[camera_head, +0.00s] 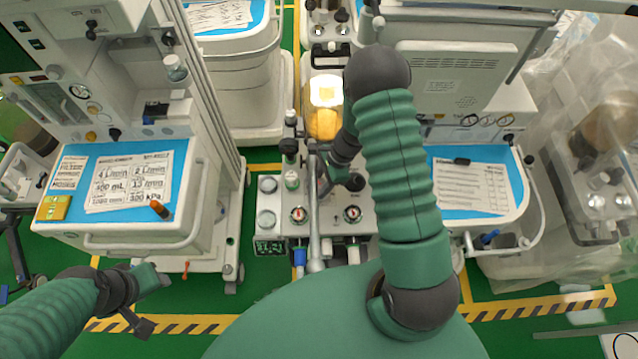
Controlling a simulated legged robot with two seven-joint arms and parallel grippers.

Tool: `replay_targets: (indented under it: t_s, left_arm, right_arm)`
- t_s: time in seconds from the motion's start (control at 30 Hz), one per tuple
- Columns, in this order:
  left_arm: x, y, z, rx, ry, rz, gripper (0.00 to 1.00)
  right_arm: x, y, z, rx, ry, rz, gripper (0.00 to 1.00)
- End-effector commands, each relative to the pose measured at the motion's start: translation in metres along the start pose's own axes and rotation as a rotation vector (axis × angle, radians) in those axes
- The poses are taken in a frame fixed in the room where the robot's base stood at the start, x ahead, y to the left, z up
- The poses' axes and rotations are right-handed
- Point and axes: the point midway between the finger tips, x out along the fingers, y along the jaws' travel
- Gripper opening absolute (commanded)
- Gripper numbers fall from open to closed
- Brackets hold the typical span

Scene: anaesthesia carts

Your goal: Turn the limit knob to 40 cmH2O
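The central anaesthesia cart (330,240) stands between two others. It carries two round red-and-white dials, a left one (299,214) and a right one (352,213), and a black knob (290,147) on an upright post. I cannot tell which control is the limit knob, and no scale is readable. My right arm bends over this cart, and its gripper (326,160) is beside the black knob, to its right. The forearm partly hides it, so its opening and any contact are unclear. My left gripper (150,300) is open and empty over the floor, in front of the left cart.
The left cart (185,225) has a blue top with a printed settings sheet (128,182), a yellow box and an orange-brown vial. The right cart (500,215) also holds a sheet. Plastic-wrapped equipment (600,150) stands far right. Green floor is clear in front, with striped tape.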

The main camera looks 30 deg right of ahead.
Motion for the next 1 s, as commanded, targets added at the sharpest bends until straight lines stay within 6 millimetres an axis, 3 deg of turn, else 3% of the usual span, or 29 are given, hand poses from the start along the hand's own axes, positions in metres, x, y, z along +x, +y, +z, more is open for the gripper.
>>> replay_targets:
  t_s: [0.37,1.0]
  left_arm:
    - [0.012,0.0,0.003,0.0,0.0,0.0,0.43]
    - [0.056,0.0,0.013,0.0,0.0,0.0,0.43]
  right_arm:
    - [0.001,-0.001,-0.002,0.153,0.0,-0.066,0.01]
    - [0.001,-0.001,-0.001,0.55,-0.001,-0.231,0.01]
